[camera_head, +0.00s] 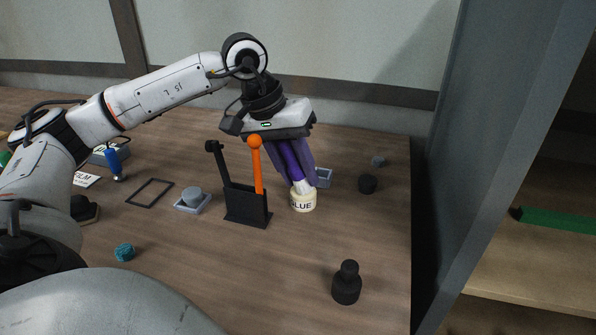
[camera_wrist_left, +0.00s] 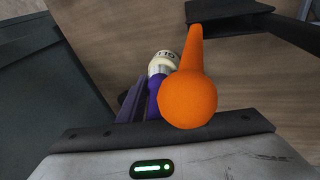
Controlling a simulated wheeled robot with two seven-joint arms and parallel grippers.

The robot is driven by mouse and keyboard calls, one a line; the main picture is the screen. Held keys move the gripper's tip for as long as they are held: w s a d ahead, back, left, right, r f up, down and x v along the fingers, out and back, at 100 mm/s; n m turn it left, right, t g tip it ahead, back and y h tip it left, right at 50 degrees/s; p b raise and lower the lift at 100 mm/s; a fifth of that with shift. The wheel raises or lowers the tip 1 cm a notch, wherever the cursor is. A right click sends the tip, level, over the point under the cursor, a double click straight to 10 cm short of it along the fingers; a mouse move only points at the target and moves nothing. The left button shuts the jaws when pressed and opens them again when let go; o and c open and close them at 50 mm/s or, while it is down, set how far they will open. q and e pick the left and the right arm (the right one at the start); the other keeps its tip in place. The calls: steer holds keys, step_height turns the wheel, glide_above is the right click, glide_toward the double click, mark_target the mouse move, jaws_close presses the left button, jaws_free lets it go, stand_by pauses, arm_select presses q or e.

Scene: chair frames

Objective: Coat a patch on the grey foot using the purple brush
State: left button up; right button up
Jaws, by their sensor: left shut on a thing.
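My left gripper (camera_head: 297,168) is shut on the purple brush (camera_head: 288,158), which points down and slightly tilted. In the left wrist view the brush (camera_wrist_left: 152,104) and the pot (camera_wrist_left: 164,61) show partly behind an orange ball. A grey round piece on a square base (camera_head: 192,199) lies left of the black holder and may be the grey foot. My right gripper is not in view.
A black holder (camera_head: 246,207) with an orange-ball stick (camera_head: 256,165) and a black stick stands close left of the pot. A black bottle-like piece (camera_head: 346,284) stands at the front right. A blue-handled tool (camera_head: 113,160) and black frame (camera_head: 150,192) are left. A grey panel (camera_head: 475,130) rises at right.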

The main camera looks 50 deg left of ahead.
arm_select(q)
steer(key=shift+f, duration=0.15)
steer(key=shift+r+p, duration=2.9)
steer(key=shift+r, duration=0.75)
steer(key=shift+f, duration=0.1)
